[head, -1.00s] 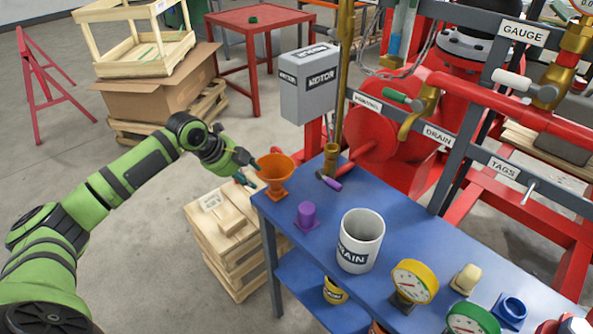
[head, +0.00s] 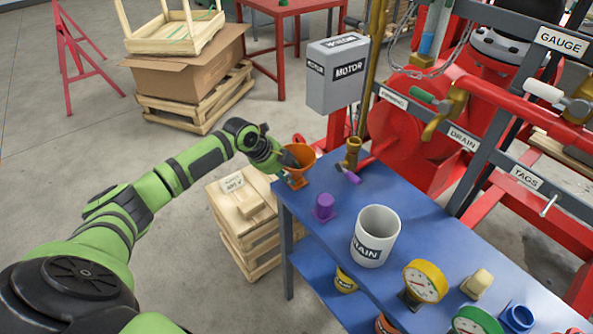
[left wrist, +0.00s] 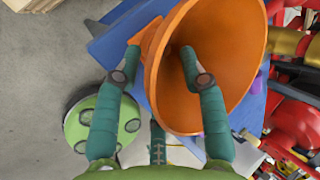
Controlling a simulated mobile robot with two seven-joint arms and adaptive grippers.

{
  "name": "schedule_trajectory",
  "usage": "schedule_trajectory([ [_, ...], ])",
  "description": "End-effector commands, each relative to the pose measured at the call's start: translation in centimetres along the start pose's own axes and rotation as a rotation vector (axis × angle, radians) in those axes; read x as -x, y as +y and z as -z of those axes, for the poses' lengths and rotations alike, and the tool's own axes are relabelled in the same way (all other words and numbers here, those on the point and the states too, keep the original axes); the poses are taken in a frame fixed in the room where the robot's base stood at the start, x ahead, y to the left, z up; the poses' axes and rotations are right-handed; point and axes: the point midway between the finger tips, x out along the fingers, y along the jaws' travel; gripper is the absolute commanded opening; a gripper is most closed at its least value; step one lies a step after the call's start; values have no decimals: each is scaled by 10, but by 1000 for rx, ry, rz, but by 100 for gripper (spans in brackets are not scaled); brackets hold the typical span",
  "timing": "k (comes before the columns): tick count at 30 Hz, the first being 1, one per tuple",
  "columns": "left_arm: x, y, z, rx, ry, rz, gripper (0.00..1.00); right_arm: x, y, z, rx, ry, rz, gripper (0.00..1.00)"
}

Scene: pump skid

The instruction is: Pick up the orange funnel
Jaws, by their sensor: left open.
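The orange funnel (head: 296,160) stands at the far left corner of the blue table (head: 400,225), its wide mouth up. My left gripper (head: 287,160) is at the funnel's left side. In the left wrist view the funnel (left wrist: 235,50) fills the upper middle. There my left gripper (left wrist: 160,60) is open, with one finger outside the funnel's wall and the other reaching over its mouth, so the rim lies between them. Whether either finger touches the funnel I cannot tell. My right gripper is not in view.
A purple plug (head: 324,206), a white DRAIN bucket (head: 377,236) and a yellow gauge (head: 425,280) stand on the table. A brass fitting (head: 352,155) and a purple-handled part (head: 347,174) are right of the funnel. A wooden crate stack (head: 240,215) stands left of the table.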

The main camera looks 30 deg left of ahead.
Motion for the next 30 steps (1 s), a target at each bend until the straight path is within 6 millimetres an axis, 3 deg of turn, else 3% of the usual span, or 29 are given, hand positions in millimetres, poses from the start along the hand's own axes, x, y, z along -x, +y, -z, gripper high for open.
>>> schedule_trajectory([
  [1,0,0,0,0,0,0,42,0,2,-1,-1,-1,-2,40],
  [4,0,0,0,0,0,0,2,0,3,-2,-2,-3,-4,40],
  [5,0,0,0,0,0,0,0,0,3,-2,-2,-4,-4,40],
  [20,4,-2,-1,0,-1,-1,0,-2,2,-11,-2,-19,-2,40],
  [27,32,-21,-2,-3,-4,4,0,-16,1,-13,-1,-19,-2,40],
  [30,41,-31,21,-8,3,4,0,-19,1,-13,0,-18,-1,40],
])
